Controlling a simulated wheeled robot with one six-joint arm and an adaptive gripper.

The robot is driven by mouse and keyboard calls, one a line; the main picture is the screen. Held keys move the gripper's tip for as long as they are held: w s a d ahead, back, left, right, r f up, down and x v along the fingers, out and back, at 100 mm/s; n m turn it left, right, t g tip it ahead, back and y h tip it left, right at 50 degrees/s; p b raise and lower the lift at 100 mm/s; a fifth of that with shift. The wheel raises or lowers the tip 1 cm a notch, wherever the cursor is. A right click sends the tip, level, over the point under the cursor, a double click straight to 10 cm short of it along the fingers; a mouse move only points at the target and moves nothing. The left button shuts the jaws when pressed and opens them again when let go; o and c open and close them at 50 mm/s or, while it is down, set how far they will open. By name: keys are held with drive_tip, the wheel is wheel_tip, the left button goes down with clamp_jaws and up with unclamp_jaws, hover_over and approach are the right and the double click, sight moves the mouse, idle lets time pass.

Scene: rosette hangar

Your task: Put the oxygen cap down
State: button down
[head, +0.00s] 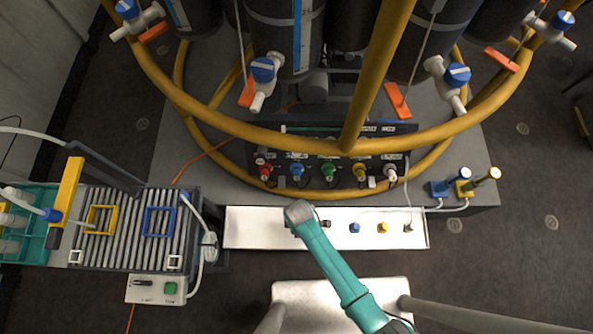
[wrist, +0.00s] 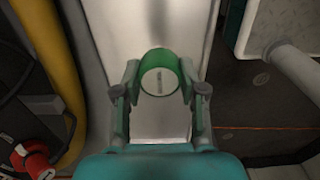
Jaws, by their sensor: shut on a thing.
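The oxygen cap (wrist: 158,55) is a green, ring-shaped cap between the two fingers of my gripper (wrist: 160,76) in the wrist view. My gripper is shut on it, one finger on each side. I cannot tell whether the cap touches the shelf. In the head view the white shelf (head: 262,228) lies in front of the gas rig, and my arm's end is over its left-middle part.
On the shelf stand a blue cap (head: 354,228) and a yellow cap (head: 382,228); its left part is clear. Behind is a panel with coloured fittings, including a green one (head: 328,170), under a yellow hoop rail (head: 230,126). A roller conveyor (head: 130,225) stands left.

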drive_tip(key=shift+f, duration=2.9)
drive_tip(key=c, duration=0.7)
unclamp_jaws()
drive_tip(key=shift+f, duration=0.1)
drive_tip(key=shift+o, duration=0.2)
wheel_tip(320, 180, up, 12)
drive_tip(key=shift+r, duration=0.15)
